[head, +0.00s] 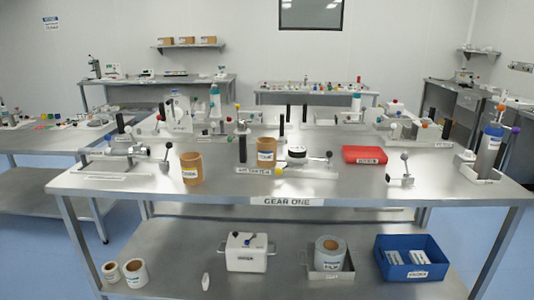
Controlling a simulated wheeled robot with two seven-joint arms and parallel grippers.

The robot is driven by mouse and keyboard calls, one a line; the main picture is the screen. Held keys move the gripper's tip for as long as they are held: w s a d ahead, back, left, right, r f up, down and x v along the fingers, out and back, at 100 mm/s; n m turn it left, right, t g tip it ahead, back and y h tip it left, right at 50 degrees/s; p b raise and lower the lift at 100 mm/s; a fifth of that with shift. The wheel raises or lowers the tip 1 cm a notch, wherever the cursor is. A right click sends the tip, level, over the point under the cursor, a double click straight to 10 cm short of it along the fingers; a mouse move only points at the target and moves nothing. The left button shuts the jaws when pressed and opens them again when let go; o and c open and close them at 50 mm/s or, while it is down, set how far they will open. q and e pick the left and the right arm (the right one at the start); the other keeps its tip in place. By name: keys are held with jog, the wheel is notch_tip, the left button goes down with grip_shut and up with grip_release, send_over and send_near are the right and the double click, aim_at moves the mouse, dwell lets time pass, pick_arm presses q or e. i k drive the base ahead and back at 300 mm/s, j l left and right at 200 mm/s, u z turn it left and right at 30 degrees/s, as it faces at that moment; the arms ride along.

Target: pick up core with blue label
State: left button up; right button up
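Two brown cardboard cores stand upright on the near steel table. The left core (192,169) stands alone left of the middle and bears a small pale label low on its front. The other core (266,152) stands further back near the table's middle, by a black post, and also bears a small pale label with bluish marks. Neither of my grippers shows in the head view.
The near table (350,188) also carries a red box (364,155), a metal roller fixture (112,153) and a tall grey cylinder with a blue top (487,151). The lower shelf holds a blue bin (412,258), a white box (246,252) and rolls. The table's front strip is mostly clear.

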aim_at(266, 147)
jog(key=i+j+z, duration=0.35)
jog(key=i+j, duration=0.15)
jog(key=j, duration=0.2)
jog(key=i+j+z, duration=0.2)
jog(key=j, duration=0.25)
